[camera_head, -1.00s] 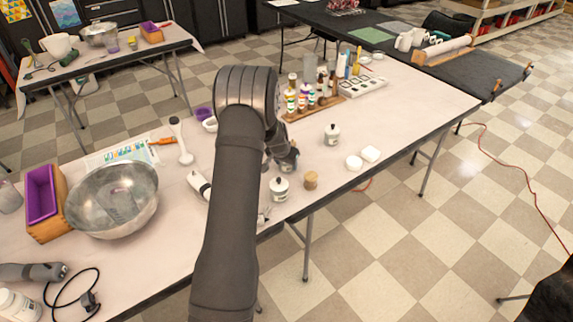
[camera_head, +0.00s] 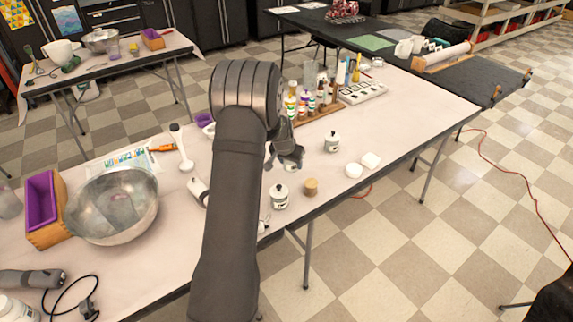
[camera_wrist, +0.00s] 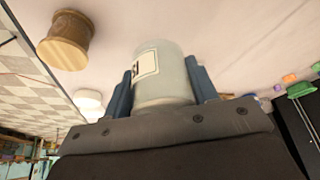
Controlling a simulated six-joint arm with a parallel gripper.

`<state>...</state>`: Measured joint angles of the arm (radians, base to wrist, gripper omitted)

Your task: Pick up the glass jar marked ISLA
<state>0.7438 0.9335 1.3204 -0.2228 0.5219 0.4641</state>
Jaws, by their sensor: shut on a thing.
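My gripper (camera_head: 289,157) is shut on a whitish, translucent glass jar (camera_wrist: 168,82). In the wrist view the jar sits between the two blue-grey fingers, with part of a pale label (camera_wrist: 146,64) showing. I cannot read the name on it. In the head view the held jar is mostly hidden by the gripper and arm. Two similar white jars with dark lids stand on the table: one nearer (camera_head: 280,197), below the gripper in the picture, and one to the right (camera_head: 332,142). Their labels are too small to read.
A wooden spool (camera_head: 310,187) stands by the near jar; it also shows in the wrist view (camera_wrist: 66,40). Two white pieces (camera_head: 354,170) lie near the right edge. A bottle rack (camera_head: 318,113) is behind, a metal bowl (camera_head: 112,207) at left. The table's right end is fairly clear.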

